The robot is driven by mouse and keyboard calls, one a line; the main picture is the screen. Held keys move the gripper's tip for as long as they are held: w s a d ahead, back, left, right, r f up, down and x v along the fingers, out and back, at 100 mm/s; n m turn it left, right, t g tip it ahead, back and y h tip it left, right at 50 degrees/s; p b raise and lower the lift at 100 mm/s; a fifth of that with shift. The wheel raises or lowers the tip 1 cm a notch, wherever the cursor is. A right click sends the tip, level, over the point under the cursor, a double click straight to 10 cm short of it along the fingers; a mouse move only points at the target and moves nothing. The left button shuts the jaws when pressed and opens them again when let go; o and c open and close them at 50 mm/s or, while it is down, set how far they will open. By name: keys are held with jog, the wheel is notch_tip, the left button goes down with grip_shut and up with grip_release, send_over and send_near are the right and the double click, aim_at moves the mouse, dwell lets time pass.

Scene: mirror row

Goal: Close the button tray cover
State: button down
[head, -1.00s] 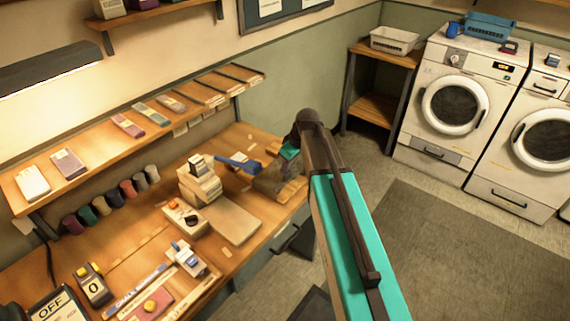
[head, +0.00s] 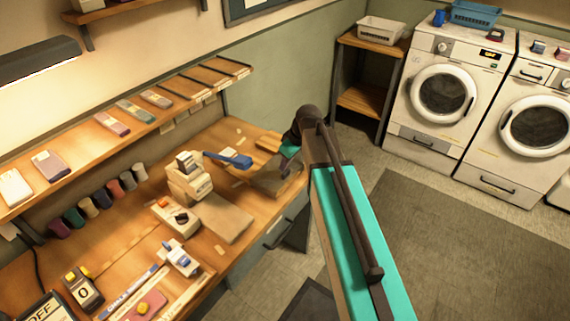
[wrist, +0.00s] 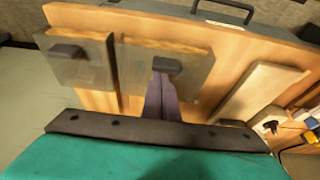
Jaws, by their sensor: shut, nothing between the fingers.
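In the wrist view two shallow wooden trays lie side by side on the bench, each with a smoky see-through cover and a dark handle. They are the left tray cover (wrist: 72,68) and the right tray cover (wrist: 190,68); I cannot tell which is the button tray. My gripper (wrist: 163,82) is shut and empty, its fingertips close to the right cover's dark handle (wrist: 167,65). Whether they touch it is unclear.
On the bench a blue-armed device (head: 230,159), a beige machine (head: 188,178) and a flat board (head: 226,219) stand left of the trays. A shelf (head: 120,135) runs behind. Washing machines (head: 438,95) stand far right, with open floor before them.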

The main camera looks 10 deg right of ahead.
aim_at(272, 168)
jog(key=w+a, duration=0.2)
jog(key=a, duration=0.1)
jog(key=shift+w+f, duration=0.1)
jog(key=shift+w, duration=0.3)
jog(key=b+v, duration=0.1)
jog(key=v, duration=0.2)
jog(key=shift+s+d+r, duration=0.1)
jog(key=shift+d+r, duration=0.1)
jog(key=shift+r, duration=0.15)
jog(key=b+v, duration=0.2)
jog(key=v, duration=0.4)
jog(key=shift+r, duration=0.2)
